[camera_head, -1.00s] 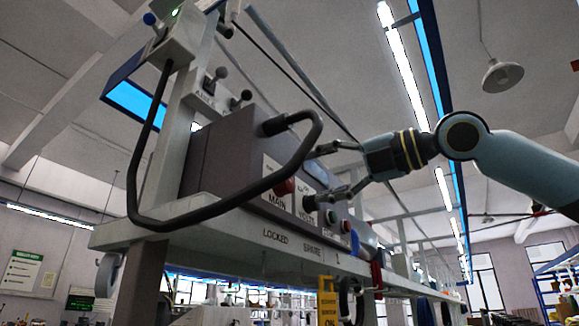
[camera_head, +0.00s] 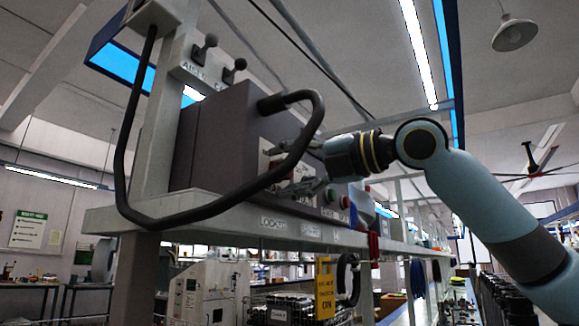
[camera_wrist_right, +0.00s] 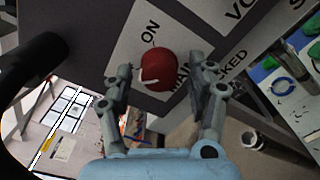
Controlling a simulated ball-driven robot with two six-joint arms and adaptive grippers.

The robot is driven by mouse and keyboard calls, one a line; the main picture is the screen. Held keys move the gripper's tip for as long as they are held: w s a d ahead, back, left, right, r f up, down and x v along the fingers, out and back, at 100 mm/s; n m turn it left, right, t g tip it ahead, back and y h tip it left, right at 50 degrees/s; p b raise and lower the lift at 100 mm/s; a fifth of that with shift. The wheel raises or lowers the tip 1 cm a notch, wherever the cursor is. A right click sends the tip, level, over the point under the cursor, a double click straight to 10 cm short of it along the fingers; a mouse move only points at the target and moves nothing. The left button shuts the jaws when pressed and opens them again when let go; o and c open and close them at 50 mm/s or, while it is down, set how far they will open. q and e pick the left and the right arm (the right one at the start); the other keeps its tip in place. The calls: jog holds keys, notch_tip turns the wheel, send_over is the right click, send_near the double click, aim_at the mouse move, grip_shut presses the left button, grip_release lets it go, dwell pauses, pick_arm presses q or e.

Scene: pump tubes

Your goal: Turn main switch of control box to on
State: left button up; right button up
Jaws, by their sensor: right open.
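The control box (camera_head: 225,135) is a grey box on a pale shelf, left of centre in the head view. Its main switch is a red round knob (camera_wrist_right: 157,69) with a white mark, on a white plate lettered ON and MAIN in the right wrist view. In the head view the knob is hidden behind my gripper and a black bar. My right gripper (camera_head: 279,172) is at the box's front face. In the wrist view its fingers (camera_wrist_right: 166,84) are open, one to each side of the knob and empty; contact cannot be told. My left gripper is not in view.
A bent black bar (camera_head: 310,132) runs in front of the box, close to my right gripper; it also shows at the left in the wrist view (camera_wrist_right: 30,65). The shelf edge (camera_head: 200,222) lies below. Two toggle levers (camera_head: 205,45) sit above the box. A yellow sign (camera_head: 325,290) hangs below.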

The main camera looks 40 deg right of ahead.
jog(key=c, duration=1.1)
jog(key=shift+c, duration=0.2)
jog(key=m+p, duration=0.2)
jog(key=m, duration=0.2)
jog(key=shift+r, duration=0.15)
jog(key=m+p, duration=0.1)
jog(key=m, duration=0.3)
jog(key=m+p, duration=0.1)
jog(key=m, duration=0.8)
jog(key=shift+m+p, duration=0.3)
jog(key=shift+m, duration=0.1)
